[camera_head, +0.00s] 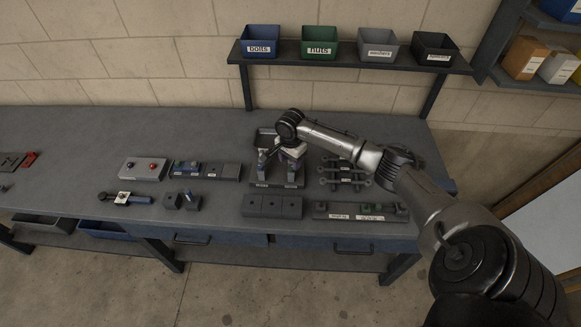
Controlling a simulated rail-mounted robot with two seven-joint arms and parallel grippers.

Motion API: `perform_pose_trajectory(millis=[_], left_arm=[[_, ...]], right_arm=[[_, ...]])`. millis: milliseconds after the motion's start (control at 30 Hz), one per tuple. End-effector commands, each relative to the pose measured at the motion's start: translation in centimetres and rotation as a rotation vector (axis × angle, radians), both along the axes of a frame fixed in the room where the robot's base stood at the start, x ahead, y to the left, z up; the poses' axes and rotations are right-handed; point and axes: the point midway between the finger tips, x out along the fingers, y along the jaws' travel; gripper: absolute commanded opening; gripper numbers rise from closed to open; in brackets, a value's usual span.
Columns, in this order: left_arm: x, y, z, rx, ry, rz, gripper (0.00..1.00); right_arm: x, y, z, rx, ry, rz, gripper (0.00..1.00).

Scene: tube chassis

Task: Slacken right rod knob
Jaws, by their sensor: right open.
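My right arm reaches in from the right, over the middle of the workbench. Its right gripper (277,163) points down, over a dark fixture (258,177) with upright parts and a label along its front. The fingers are small here, but the gripper looks open with nothing clearly held. I cannot make out the right rod knob; it may be hidden by the gripper and wrist. I cannot tell whether the fingers touch the fixture. My left gripper is not in view.
Labelled bins, including bolts (260,42) and nuts (319,42), stand on a shelf behind.

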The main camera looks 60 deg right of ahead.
Motion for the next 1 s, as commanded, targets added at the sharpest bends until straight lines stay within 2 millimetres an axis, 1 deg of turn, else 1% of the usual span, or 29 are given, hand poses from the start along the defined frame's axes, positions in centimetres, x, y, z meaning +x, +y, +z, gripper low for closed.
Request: perform_pose_trajectory(millis=[33, 100, 300, 467, 700, 767, 1000], left_arm=[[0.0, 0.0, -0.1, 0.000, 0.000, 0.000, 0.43], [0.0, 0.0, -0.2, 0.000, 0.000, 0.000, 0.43], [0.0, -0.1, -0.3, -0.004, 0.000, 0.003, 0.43], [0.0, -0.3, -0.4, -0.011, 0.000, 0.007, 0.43], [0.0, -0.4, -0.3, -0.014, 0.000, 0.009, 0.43], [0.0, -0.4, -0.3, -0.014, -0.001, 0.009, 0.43], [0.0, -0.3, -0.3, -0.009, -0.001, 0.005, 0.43]], right_arm=[[0.0, 0.1, -0.9, 0.000, 0.002, 0.000, 0.50], [0.0, 0.0, -1.7, 0.000, 0.002, -0.001, 0.50], [0.0, 0.0, -3.1, 0.000, 0.000, 0.000, 0.50], [0.0, 0.0, -3.5, 0.000, 0.000, 0.001, 0.50], [0.0, 0.0, -3.6, 0.000, 0.000, 0.001, 0.50], [0.0, 0.0, -3.6, 0.000, 0.000, 0.001, 0.47], [0.0, 0.0, -3.5, 0.000, 0.000, 0.001, 0.24]])
